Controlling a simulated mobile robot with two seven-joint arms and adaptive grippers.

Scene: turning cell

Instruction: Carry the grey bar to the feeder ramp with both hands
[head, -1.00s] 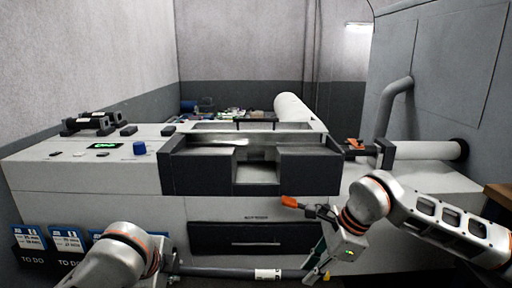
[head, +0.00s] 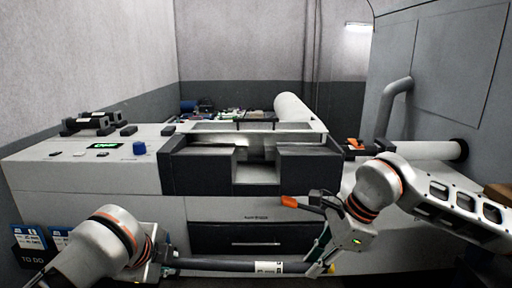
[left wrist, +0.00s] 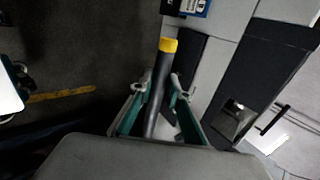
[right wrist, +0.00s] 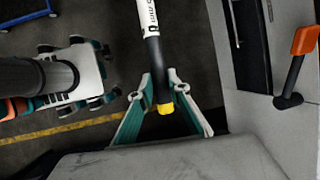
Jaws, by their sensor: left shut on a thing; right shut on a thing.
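The grey bar (head: 215,265), dark with a white label, lies roughly level across the bottom of the head view. My left gripper (left wrist: 158,92) is shut on it near one yellow-capped end. My right gripper (right wrist: 161,80) is shut on it near the other yellow end, and the label shows beyond the fingers. In the head view the bar is held low, in front of the machine's drawer. The dark feeder block (head: 205,178), with pale sloped surfaces that look like the ramp, stands above and behind the bar. My left fingers are mostly hidden in the head view.
A drawer with a handle (head: 256,244) is in the machine front. An orange-tipped lever (head: 290,202) sticks out close to my right gripper. Blue-labelled TO DO bins (head: 28,238) hang at the left. A white control top (head: 75,145) carries a blue knob (head: 139,148).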

